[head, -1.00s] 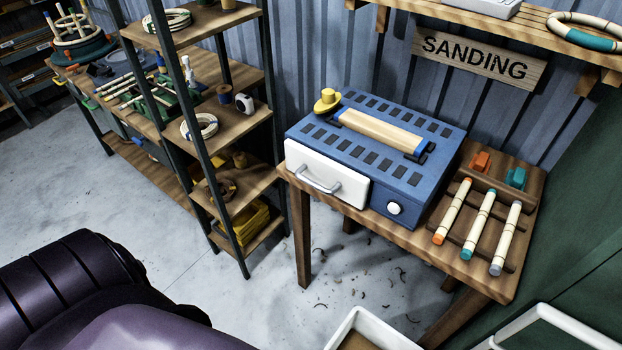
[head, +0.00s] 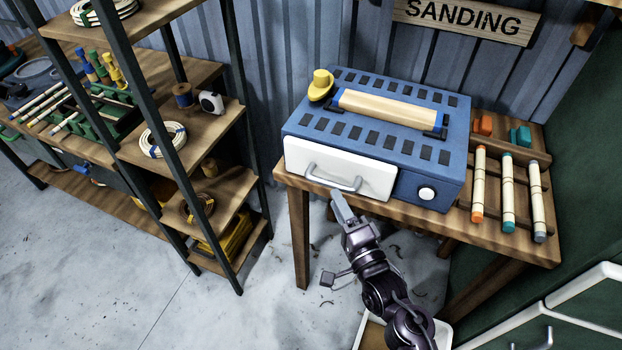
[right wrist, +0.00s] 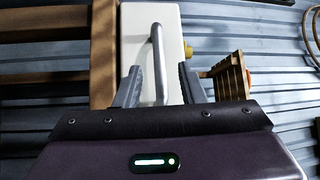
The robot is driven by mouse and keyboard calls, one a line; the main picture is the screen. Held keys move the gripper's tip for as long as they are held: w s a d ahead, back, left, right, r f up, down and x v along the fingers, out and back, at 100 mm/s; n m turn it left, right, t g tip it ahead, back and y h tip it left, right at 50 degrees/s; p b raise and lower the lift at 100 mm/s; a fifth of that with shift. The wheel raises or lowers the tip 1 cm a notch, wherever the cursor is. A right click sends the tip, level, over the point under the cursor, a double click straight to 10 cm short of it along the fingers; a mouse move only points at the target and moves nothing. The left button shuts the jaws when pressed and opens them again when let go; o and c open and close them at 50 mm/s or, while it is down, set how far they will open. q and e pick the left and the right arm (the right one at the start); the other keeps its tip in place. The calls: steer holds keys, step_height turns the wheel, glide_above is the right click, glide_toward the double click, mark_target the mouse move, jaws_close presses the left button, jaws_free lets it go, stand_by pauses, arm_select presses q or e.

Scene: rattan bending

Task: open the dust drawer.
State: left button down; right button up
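The dust drawer (head: 325,170) is the white front on the left of a blue sanding machine (head: 440,165). It looks shut. Its grey bar handle (head: 345,185) runs across the lower part of the front. My right gripper (head: 341,205) is just below and in front of the handle. In the right wrist view, my right gripper (right wrist: 160,88) is open, and the handle (right wrist: 158,55) shows between its two grey fingers against the white drawer front (right wrist: 133,45). I cannot tell whether the fingers touch the handle. My left gripper is not in view.
The machine stands on a wooden table (head: 520,248) with several rattan sticks (head: 508,195) at the right. A yellow knob (head: 320,85) and a wooden roller (head: 390,110) are on top. A shelf rack (head: 225,190) stands at the left.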

mark_target(327, 182)
steer(key=p+x, duration=0.1)
steer(key=x, duration=0.5)
steer(key=shift+w, duration=0.35)
jaws_close()
